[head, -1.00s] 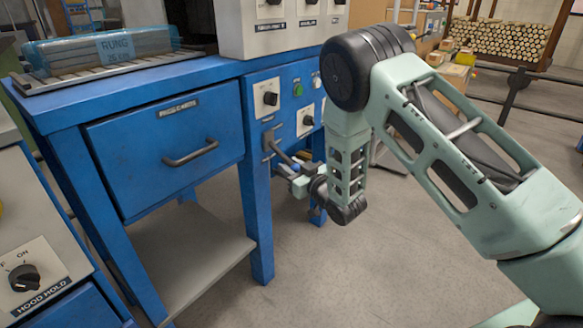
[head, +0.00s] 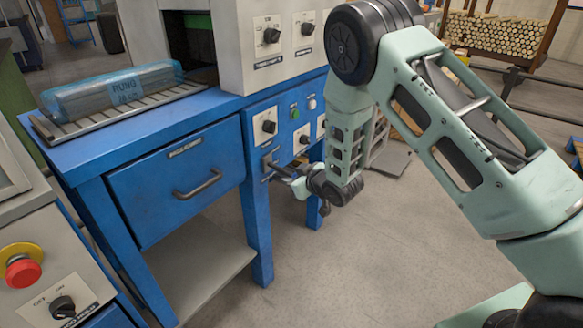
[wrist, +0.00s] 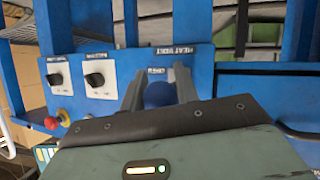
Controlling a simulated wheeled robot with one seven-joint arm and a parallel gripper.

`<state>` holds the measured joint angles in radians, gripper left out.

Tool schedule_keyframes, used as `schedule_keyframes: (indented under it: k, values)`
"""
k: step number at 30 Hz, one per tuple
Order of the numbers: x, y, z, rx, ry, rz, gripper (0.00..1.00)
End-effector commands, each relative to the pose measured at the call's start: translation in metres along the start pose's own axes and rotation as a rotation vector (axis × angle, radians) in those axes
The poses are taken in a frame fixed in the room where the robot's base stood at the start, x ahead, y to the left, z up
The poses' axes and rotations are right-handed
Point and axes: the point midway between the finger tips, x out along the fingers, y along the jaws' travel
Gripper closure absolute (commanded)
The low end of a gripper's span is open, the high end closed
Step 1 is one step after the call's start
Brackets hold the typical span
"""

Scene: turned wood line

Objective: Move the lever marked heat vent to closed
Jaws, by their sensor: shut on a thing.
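The heat vent lever shows in the wrist view as a round blue knob (wrist: 160,95) in front of the blue panel, below the label "HEAT VENT" (wrist: 170,50). My gripper (wrist: 158,92) has a finger on each side of the knob and is shut on it. A small white label sits just above the knob; its word is too small to read surely. In the head view my gripper (head: 292,181) is at the lever's dark bracket (head: 268,163) on the cabinet front. My wrist partly hides the lever there, and its exact position cannot be told.
Rotary switches (wrist: 95,80) and a red button (wrist: 51,123) are left of the lever in the wrist view. A blue drawer (head: 178,180) with a bar handle is left of the lever in the head view. Open floor (head: 370,250) lies before the cabinet.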

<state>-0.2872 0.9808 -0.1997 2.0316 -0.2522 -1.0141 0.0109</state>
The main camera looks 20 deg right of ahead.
Motion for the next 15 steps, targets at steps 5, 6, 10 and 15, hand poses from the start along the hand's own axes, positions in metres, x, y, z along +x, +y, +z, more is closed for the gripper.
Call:
schedule_keyframes:
  k: [5, 6, 10, 15]
  values:
    - [-0.014, 0.005, -0.025, -0.043, -0.160, -0.013, 1.00]
    - [-0.015, 0.006, -0.028, -0.052, -0.194, -0.015, 1.00]
    - [-0.017, 0.007, -0.036, -0.082, -0.297, -0.022, 1.00]
    - [-0.018, 0.008, -0.045, -0.111, -0.409, -0.030, 1.00]
